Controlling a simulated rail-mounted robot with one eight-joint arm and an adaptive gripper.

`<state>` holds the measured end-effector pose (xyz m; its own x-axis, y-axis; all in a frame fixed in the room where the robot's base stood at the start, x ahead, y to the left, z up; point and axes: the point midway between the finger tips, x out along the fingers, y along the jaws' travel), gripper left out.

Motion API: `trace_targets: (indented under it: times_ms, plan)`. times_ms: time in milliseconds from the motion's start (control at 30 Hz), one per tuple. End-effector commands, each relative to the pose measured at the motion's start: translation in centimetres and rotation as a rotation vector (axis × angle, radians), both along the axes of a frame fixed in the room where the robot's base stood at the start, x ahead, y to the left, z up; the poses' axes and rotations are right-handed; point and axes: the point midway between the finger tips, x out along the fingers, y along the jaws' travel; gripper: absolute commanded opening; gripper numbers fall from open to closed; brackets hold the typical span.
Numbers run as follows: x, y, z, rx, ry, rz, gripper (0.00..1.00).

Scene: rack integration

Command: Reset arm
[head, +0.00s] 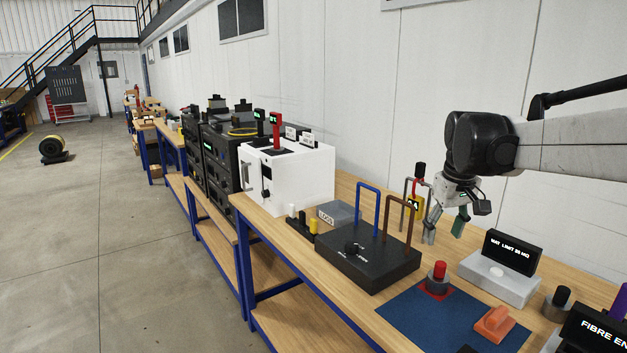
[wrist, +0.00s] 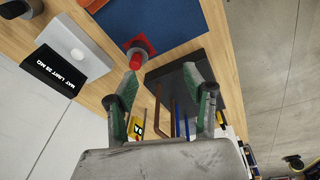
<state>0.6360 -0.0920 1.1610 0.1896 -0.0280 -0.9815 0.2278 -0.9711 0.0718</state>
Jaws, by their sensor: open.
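My gripper (head: 445,236) hangs from my arm at the right of the head view, above the wooden workbench, with its fingers pointing down. In the wrist view my gripper (wrist: 160,76) has its two green-padded fingers spread apart with nothing between them. A black box (head: 368,256) with a blue and a brown upright handle stands left of the gripper in the head view. It also shows beneath the fingers in the wrist view (wrist: 218,68).
A red button (head: 438,271) and an orange block (head: 494,322) are at the blue mat (head: 420,318). A grey unit with a black display (head: 512,252) stands right of the gripper. A white cabinet (head: 290,180) stands farther left.

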Motion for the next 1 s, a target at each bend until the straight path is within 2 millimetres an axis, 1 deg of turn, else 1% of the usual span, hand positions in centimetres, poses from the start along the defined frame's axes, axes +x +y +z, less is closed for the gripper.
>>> trace_targets:
  times_ms: [33, 233, 467, 600, 767, 900, 1000]
  plan:
    - [-1.4, 0.7, 0.3, 0.000, -0.017, -0.007, 0.47]
    - [-6.3, 2.8, 0.8, 0.007, -0.094, -0.047, 0.47]
    - [-12.0, 5.0, 0.2, 0.023, -0.180, -0.089, 0.47]
    - [-15.4, 6.1, -0.7, 0.037, -0.234, -0.117, 0.47]
    - [-19.2, 7.2, -2.2, 0.057, -0.294, -0.144, 0.47]
    - [-22.3, 8.0, -4.0, 0.078, -0.344, -0.170, 0.47]
    - [-24.1, 8.5, -5.3, 0.094, -0.378, -0.184, 0.47]
